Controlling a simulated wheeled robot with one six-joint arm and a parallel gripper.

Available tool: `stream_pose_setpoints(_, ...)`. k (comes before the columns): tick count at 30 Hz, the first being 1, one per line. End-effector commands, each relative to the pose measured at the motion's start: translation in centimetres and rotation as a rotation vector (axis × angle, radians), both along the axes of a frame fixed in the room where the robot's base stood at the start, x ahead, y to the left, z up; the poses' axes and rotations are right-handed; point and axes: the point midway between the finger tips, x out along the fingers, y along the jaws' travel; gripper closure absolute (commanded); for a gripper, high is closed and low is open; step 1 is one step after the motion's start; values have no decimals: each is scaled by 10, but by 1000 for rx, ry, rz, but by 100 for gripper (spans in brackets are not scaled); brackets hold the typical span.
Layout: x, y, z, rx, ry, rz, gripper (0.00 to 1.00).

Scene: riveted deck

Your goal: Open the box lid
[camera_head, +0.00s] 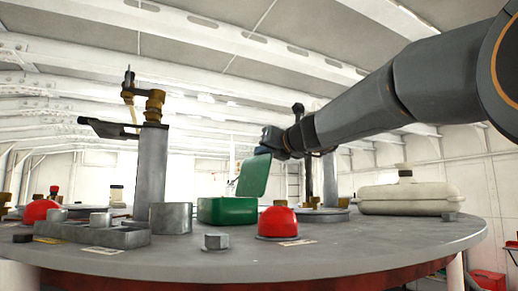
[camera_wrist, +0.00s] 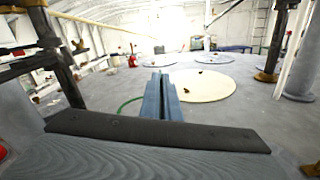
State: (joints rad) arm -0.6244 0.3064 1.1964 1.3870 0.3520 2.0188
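The green box (camera_head: 227,210) stands on the round grey deck table in the head view. Its green lid (camera_head: 254,175) is raised, standing steeply and tilted a little to the right. My gripper (camera_head: 268,141) comes in from the upper right and is just above the lid's top edge; I cannot tell whether they touch. In the wrist view my gripper's two blue-grey fingers (camera_wrist: 163,98) are together, with nothing visible between them. The box is not clearly visible in the wrist view.
A red dome (camera_head: 277,222) and a hex bolt (camera_head: 216,241) sit in front of the box. A grey cylinder (camera_head: 171,217) and tall post (camera_head: 151,168) stand left. A cream case (camera_head: 408,199) lies right. The table's front centre is mostly clear.

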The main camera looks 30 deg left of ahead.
Motion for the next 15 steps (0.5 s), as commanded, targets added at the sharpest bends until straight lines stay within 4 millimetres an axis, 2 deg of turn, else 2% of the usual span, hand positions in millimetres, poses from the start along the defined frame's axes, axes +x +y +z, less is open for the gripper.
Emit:
stream_pose_setpoints(1, 1, 1, -5, -3, 8, 3, 100)
stream_pose_setpoints(12, 1, 1, -5, -1, 9, 3, 100)
stream_pose_setpoints(15, 1, 1, -5, -1, 9, 3, 82)
